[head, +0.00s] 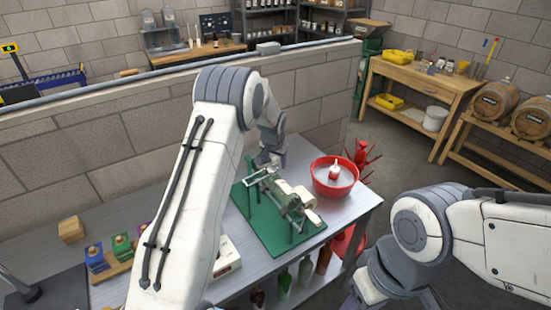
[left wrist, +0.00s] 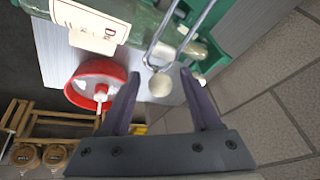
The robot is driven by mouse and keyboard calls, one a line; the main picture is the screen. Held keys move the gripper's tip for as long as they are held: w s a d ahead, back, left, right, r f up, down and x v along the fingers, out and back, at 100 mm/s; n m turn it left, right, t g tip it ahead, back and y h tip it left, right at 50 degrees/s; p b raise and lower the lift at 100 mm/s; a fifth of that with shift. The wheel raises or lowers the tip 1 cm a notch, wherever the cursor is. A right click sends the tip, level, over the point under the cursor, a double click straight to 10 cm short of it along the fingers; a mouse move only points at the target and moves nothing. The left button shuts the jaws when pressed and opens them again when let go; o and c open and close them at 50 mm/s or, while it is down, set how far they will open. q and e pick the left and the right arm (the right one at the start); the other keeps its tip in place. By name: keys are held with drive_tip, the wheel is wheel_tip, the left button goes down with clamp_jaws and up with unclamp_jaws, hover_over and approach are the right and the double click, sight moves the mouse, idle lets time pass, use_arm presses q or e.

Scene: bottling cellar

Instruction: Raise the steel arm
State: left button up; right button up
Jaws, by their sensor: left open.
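The steel arm (left wrist: 182,32) is a pair of thin bright rods that meet at a pale round knob (left wrist: 159,85) in the left wrist view. It belongs to a green bottle stand (head: 249,212) on the bench, where a green glass bottle (left wrist: 140,18) with a cream label lies on its side. My left gripper (head: 268,160) is at the stand's far end and hides part of it. In the left wrist view its fingers are open, with the knob between their tips and gaps on both sides.
A red bowl (head: 347,185) with a white-and-red piece in it stands right of the stand, beside a red pronged rack (head: 364,160). A block wall (head: 110,135) runs behind the bench. Coloured blocks (head: 122,246) sit on the bench at left. Bottles stand on a shelf below.

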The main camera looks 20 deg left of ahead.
use_arm(q)
clamp_jaws()
idle(1.5)
